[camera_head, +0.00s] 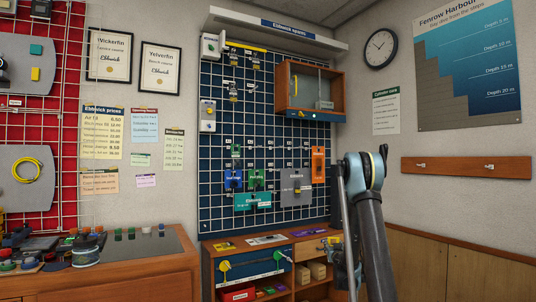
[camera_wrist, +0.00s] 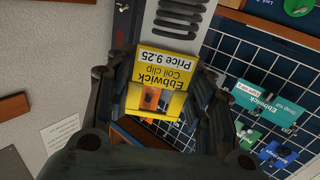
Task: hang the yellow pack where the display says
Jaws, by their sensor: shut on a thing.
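The yellow pack (camera_wrist: 159,101) is a card reading "Ebbwick Coil clip Price 9.25", upside down in the wrist view. My gripper (camera_wrist: 158,98) is shut on it, with a finger at each side. The blue display panel (camera_head: 265,218) under the "Ebbwick spares" sign (camera_head: 288,30) has a white wire grid with hooks and small labels, too small to read. Blue, green, teal, grey and orange packs hang on its lower half. A teal pack (camera_wrist: 266,103) and the grid show right of my gripper in the wrist view.
A wooden box (camera_head: 278,88) juts from the panel's upper right. A wooden shelf unit (camera_head: 207,270) stands below the panel. A cluttered wooden counter (camera_head: 150,287) is at left. A hook rail (camera_head: 466,168) is on the right wall. A grey slotted part (camera_wrist: 178,22) lies beyond the pack.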

